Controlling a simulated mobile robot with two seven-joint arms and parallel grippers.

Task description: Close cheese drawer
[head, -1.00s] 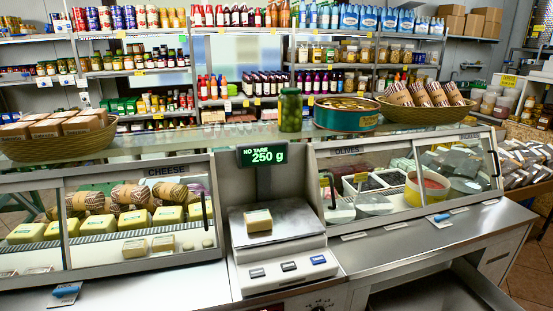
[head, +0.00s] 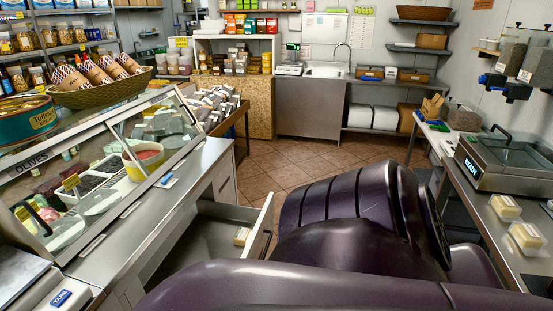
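An open drawer (head: 186,240) sticks out from under the steel counter below the olives case. Its front panel (head: 263,228) faces right, toward my purple arm. A small pale block (head: 241,236), which looks like packed cheese, lies inside near the front panel. My purple arm covers the near end of the drawer. Whether the arm touches the front panel cannot be told. Neither gripper shows; only arm links are in view.
The olives display case (head: 90,185) stands on the counter at left. At right, a machine reading READY (head: 505,160) and pale packs (head: 505,207) stand on a side counter (head: 490,225). A sink unit (head: 310,110) stands at the back. The tiled floor (head: 310,160) between is clear.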

